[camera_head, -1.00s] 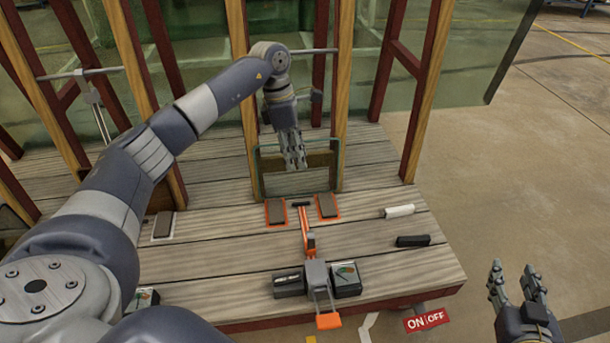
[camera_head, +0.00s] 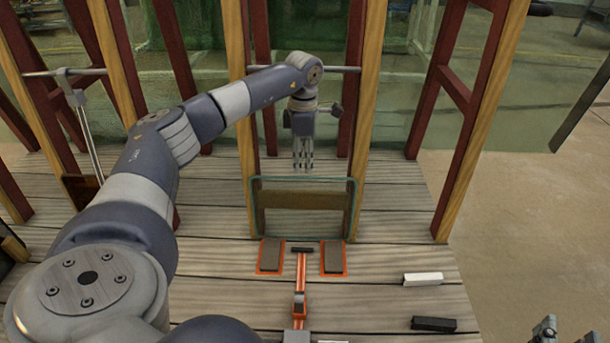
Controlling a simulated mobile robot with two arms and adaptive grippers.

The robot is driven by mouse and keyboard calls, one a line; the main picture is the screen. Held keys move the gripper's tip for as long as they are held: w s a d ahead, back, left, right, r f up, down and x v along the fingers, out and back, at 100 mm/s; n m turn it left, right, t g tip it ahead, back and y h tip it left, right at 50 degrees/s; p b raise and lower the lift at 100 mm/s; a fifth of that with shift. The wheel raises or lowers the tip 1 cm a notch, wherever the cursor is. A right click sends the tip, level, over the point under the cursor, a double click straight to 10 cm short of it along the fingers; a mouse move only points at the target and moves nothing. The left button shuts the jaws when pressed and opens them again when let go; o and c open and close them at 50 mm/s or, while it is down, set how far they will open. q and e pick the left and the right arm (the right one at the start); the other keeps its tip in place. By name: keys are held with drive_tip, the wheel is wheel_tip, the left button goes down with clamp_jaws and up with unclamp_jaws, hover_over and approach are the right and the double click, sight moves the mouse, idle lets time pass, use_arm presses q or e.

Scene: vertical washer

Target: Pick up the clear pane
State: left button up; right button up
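The clear pane (camera_head: 301,227) stands upright between two wooden posts in the middle of the head view. It has a thin greenish edge, and a brown wooden crosspiece (camera_head: 303,199) shows through it. My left gripper (camera_head: 303,171) points down at the pane's top edge, near its middle. Its fingers look close together with a narrow gap, and I cannot tell whether they are open or touch the pane. My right gripper (camera_head: 565,334) is at the bottom right corner, partly cut off, with its fingers apart and empty, away from the pane.
An orange clamp-like tool (camera_head: 300,290) lies in front of the pane between two orange-edged grey pads (camera_head: 270,256) (camera_head: 334,257). A white block (camera_head: 423,279) and a black block (camera_head: 434,324) lie on the plank floor (camera_head: 390,220) at right. Posts flank the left arm.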

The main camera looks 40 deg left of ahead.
sight(303, 180)
use_arm(q)
wheel_tip(303, 180, down, 2)
drive_tip(key=shift+f, duration=0.1)
drive_tip(key=shift+f+b, duration=0.35)
drive_tip(key=f+b, duration=0.1)
drive_tip(key=f, duration=0.1)
drive_tip(key=f+b, duration=0.1)
drive_tip(key=f, duration=0.1)
drive_tip(key=shift+s+f, duration=0.2)
drive_tip(key=shift+f, duration=0.25)
clamp_jaws()
drive_tip(key=shift+w+a+r, duration=0.1)
drive_tip(key=shift+w+r, duration=0.1)
use_arm(e)
drive_tip(key=s+r+t+y, duration=0.2)
drive_tip(key=s+r+t, duration=0.2)
drive_tip(key=r+t, duration=0.4)
wheel_tip(303, 180, up, 5)
drive_tip(key=shift+a+y, duration=0.35)
drive_tip(key=shift+y, duration=0.05)
